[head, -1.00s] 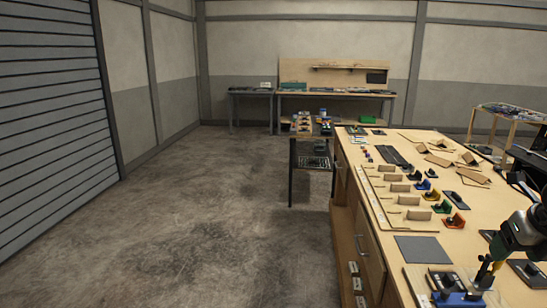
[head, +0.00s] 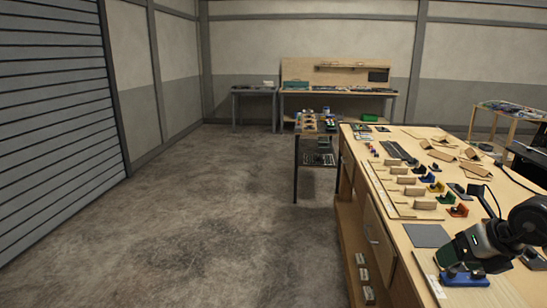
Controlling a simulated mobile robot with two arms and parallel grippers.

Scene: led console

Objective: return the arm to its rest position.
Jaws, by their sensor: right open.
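My right arm (head: 520,222) comes in at the right edge, over the near part of the wooden workbench. My right gripper (head: 462,260) is dark and points down and to the left. It is open, just above or in front of a blue block (head: 465,279) on the bench's near end. Whether it touches the block I cannot tell, since the arm and gripper cover part of that area. My left gripper is not in view.
The workbench (head: 398,234) carries a grey mat (head: 427,236) and colored blocks in a row, blue, yellow, green and red (head: 458,210). A small shelf cart (head: 318,134) stands beyond its far left corner. The floor (head: 200,220) to the left is clear.

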